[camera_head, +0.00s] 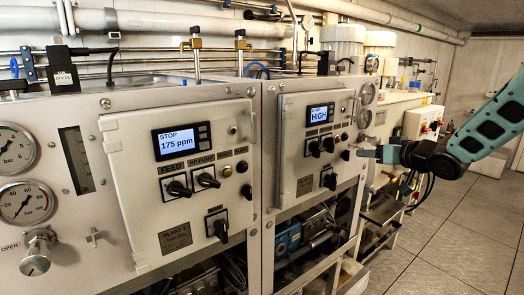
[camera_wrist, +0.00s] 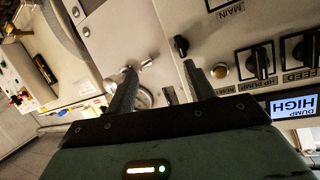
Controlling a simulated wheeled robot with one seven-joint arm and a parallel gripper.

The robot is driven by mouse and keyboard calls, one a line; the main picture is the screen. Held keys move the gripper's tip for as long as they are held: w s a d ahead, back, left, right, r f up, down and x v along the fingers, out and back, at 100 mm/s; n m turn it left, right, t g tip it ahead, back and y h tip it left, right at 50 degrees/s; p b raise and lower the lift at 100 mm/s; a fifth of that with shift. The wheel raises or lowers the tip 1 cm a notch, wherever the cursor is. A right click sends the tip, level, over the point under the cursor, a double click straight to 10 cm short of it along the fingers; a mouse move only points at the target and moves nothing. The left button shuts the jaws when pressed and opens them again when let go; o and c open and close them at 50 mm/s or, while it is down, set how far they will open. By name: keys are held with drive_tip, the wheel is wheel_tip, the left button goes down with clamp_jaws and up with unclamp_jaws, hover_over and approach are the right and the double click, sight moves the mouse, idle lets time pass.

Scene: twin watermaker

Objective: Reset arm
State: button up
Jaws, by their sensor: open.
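My gripper (camera_head: 364,153) is at the right side of the second control panel (camera_head: 290,170) in the head view, with my teal arm reaching in from the right. In the wrist view the two dark fingers of my gripper (camera_wrist: 156,80) stand apart, with nothing held between them. The panel's light face lies beyond the fingers. A metal valve handle (camera_wrist: 146,64) shows beyond the left finger, partly hidden. I cannot tell whether a fingertip touches the panel.
The second panel has a display reading HIGH (camera_head: 319,114) and several black knobs (camera_head: 328,144). The first panel's display reads STOP 175 ppm (camera_head: 177,142). Pressure gauges (camera_head: 367,94) sit near my gripper. Pipes run above. Tiled floor (camera_head: 450,240) at right is clear.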

drive_tip(key=s+a+f+n+g+h, duration=0.1)
drive_tip(key=s+a+f+g, duration=0.15)
drive_tip(key=s+a, duration=0.6)
drive_tip(key=s+a+f+n+g+h, duration=0.15)
drive_tip(key=s+a+g, duration=0.25)
drive_tip(key=s+a, duration=0.45)
drive_tip(key=s+f+n+g+h, duration=0.1)
drive_tip(key=s+f+g, duration=0.1)
drive_tip(key=s, duration=1.2)
drive_tip(key=s+a+f+n+g+h, duration=0.1)
drive_tip(key=s+g, duration=0.4)
drive_tip(key=s, duration=0.9)
drive_tip(key=shift+f+h, duration=0.35)
drive_tip(key=shift+f, duration=0.3)
drive_tip(key=shift+w+n, duration=0.2)
drive_tip(key=shift+n, duration=0.05)
